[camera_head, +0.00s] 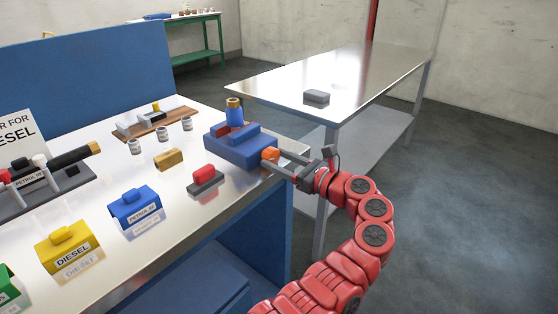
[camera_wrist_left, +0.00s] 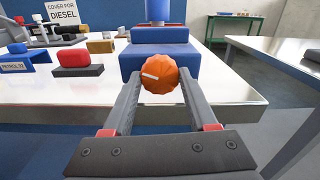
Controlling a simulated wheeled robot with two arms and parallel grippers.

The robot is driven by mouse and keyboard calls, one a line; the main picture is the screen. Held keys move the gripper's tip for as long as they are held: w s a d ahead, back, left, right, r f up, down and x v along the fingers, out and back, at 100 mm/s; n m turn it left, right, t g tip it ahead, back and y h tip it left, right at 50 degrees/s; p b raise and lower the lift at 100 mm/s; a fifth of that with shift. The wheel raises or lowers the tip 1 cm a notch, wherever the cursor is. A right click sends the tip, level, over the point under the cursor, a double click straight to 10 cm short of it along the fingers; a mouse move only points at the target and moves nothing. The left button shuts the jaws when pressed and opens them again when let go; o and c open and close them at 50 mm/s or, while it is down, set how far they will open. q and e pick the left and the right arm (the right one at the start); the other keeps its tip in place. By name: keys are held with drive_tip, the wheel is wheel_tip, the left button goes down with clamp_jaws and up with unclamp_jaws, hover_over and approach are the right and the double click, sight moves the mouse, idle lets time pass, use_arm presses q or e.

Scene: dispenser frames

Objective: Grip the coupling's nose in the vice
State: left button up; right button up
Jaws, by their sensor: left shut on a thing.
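The blue vice (camera_head: 238,150) stands on the near right corner of the steel bench, and its body also shows in the left wrist view (camera_wrist_left: 150,62). The coupling (camera_head: 235,112), a blue cylinder with a brass-coloured top ring, stands upright at the vice's jaws. Its lower end is hidden there, so I cannot tell how tightly it is held. My left gripper (camera_head: 276,160) is shut on the orange knob (camera_wrist_left: 160,73) at the vice's near end. The knob has a white mark pointing left. My right gripper is not in view.
A red-topped grey block (camera_head: 205,180), a brass block (camera_head: 170,159) and several small jars stand left of the vice. Blue (camera_head: 135,207) and yellow (camera_head: 68,246) labelled covers lie nearer. A second steel table (camera_head: 350,72) holds a grey block (camera_head: 316,96).

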use_arm(q)
drive_tip(key=m+p, duration=0.1)
drive_tip(key=m, duration=0.3)
drive_tip(key=shift+r, duration=0.15)
drive_tip(key=shift+m+p, duration=0.3)
drive_tip(key=shift+m, duration=0.6)
drive_tip(key=o, duration=1.4)
drive_tip(key=shift+d+f, duration=0.1)
drive_tip(key=shift+f, duration=0.1)
drive_tip(key=shift+s+d, duration=0.2)
drive_tip(key=shift+d, duration=0.05)
drive_tip(key=shift+b+v, duration=3.55)
drive_tip(key=shift+v, duration=4.8)
